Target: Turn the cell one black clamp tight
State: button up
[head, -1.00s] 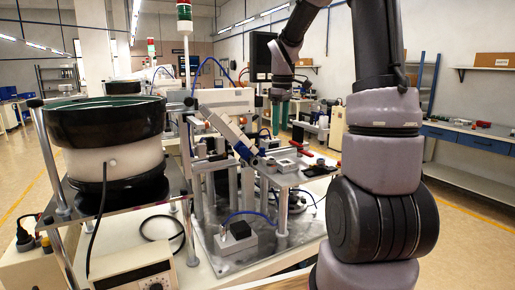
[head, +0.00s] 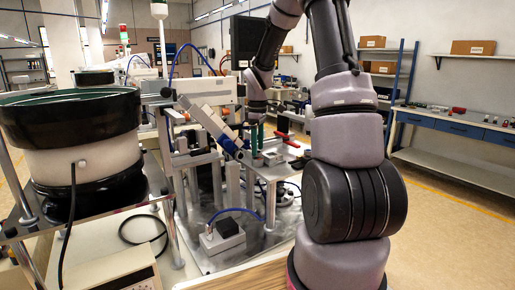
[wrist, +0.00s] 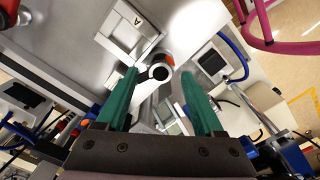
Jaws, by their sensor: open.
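My gripper (wrist: 158,76) has two green fingers, spread apart and empty, in the wrist view. A small black round part (wrist: 160,72) with a pale arm and an orange spot beside it shows between the fingertips; it may be the black clamp, but I cannot tell for sure. I cannot tell how tight it is, and no contact with the fingers is clear. In the head view my gripper (head: 256,140) points down at the raised fixture plate (head: 277,172), partly hidden by my arm. The black clamp cannot be made out there.
A large bowl feeder (head: 70,140) stands at the left. A sloping chute (head: 207,120) ends close to my gripper. A red-handled part (head: 288,140) lies just right of the fingers. A black-topped block (head: 223,235) with a blue hose sits on the base plate below.

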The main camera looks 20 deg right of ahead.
jog(key=shift+f, duration=0.5)
jog(key=shift+c, duration=0.3)
grip_shut()
jog(key=shift+m, duration=0.3)
jog(key=m, duration=1.2)
jog(key=shift+m, duration=0.4)
jog(key=shift+r, duration=0.1)
